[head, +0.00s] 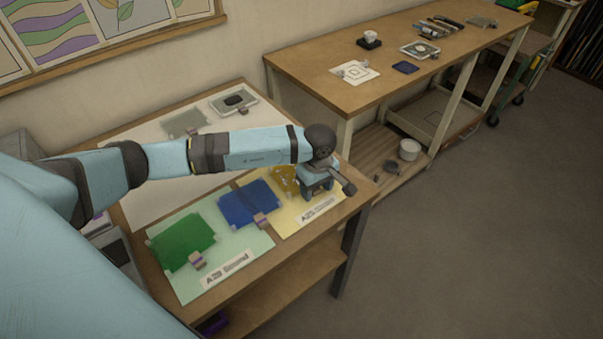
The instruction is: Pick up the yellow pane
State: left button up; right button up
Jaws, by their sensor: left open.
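The yellow pane (283,176) lies on a pale yellow sheet (292,222) at the right end of the near table. Only part of it shows, because my left arm and gripper cover the rest. My left gripper (317,191) points down over the right side of this pane and is open. Whether its fingers touch the pane cannot be told. My right gripper is not in view.
A blue pane (247,203) and a green pane (182,241) lie to the left on the same table. A grey tray (252,101) stands at its back. A longer workbench (330,82) with tools stands behind. The floor at right is clear.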

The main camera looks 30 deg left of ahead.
pick_arm(q)
jog(key=shift+f, duration=0.1)
jog(key=c, duration=1.1)
jog(key=shift+o, duration=0.2)
